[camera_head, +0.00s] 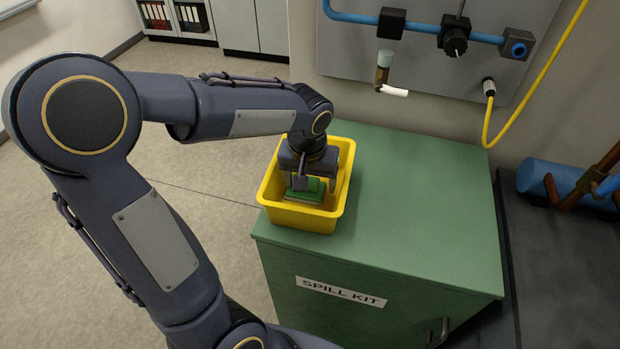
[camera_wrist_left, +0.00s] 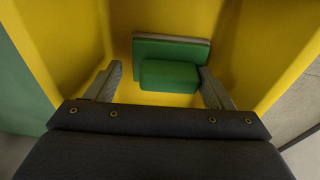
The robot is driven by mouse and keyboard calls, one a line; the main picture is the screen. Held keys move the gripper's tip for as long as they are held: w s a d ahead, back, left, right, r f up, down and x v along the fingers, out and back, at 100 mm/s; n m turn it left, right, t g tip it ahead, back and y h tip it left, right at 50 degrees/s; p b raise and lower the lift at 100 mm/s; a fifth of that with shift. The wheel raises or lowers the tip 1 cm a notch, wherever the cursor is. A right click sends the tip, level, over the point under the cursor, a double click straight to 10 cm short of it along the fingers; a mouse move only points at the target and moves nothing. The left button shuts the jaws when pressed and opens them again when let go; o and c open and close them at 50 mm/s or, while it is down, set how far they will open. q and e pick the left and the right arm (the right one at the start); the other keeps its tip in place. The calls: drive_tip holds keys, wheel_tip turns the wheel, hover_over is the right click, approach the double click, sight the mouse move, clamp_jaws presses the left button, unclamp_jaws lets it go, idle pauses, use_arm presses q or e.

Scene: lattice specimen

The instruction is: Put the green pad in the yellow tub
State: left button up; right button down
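The green pad (camera_head: 311,196) is inside the yellow tub (camera_head: 330,218), low down. In the left wrist view the pad (camera_wrist_left: 170,75) has a wide flat part with a pale edge and a smaller green block on it. My left gripper (camera_head: 308,184) reaches down into the tub. In the left wrist view its fingers (camera_wrist_left: 160,80) are spread on either side of the block. A gap shows at the left finger; the right finger is close to the block, and I cannot tell whether it touches. My right gripper is not in view.
The tub stands at the left edge of a green cabinet top (camera_head: 420,200), clear to its right. A blue pipe with valves (camera_head: 455,38) and a yellow hose (camera_head: 540,80) are on the wall panel behind. A blue cylinder (camera_head: 560,182) lies at the right.

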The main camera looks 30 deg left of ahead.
sight(308, 196)
use_arm(q)
wheel_tip(308, 196, up, 12)
drive_tip(key=s, duration=0.2)
drive_tip(key=s+f+h, duration=0.1)
drive_tip(key=s, duration=0.2)
drive_tip(key=s+f+t+h, duration=0.1)
drive_tip(key=s, duration=0.2)
drive_tip(key=s+d+m+p, duration=0.1)
drive_tip(key=s, duration=0.2)
drive_tip(key=shift+s+f+t+h, duration=0.25)
drive_tip(key=shift+f+t+h, duration=0.15)
drive_tip(key=s+d+f+t+h, duration=0.1)
drive_tip(key=s+d+f+t, duration=0.1)
drive_tip(key=s+d+f, duration=0.1)
drive_tip(key=s+f, duration=0.1)
drive_tip(key=s, duration=0.1)
drive_tip(key=shift+s+m+h, duration=0.3)
drive_tip(key=shift+m, duration=0.1)
drive_tip(key=shift+d, duration=0.1)
